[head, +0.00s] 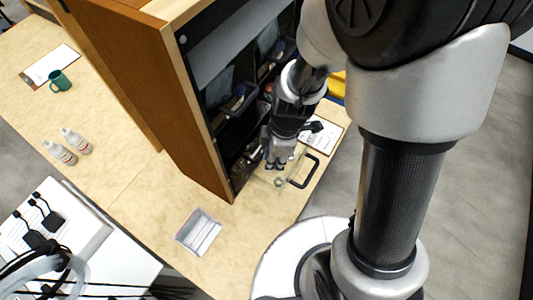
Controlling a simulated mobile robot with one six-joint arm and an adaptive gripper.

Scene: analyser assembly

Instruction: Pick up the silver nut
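My gripper (277,165) points down over the wooden table, just in front of the open cabinet. Its dark fingertips look a little apart, with nothing visible between them. A small, greyish ring-like thing (279,182) lies just below the fingertips in the picture. It may be the silver nut, but it is too small to be sure.
A black handle (303,171) on a clear part lies right of the gripper. A clipboard (322,135) is behind it. The cabinet (185,120) with dark bins stands left. An open grey box (199,232) sits nearer; the table (150,205) around it is clear.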

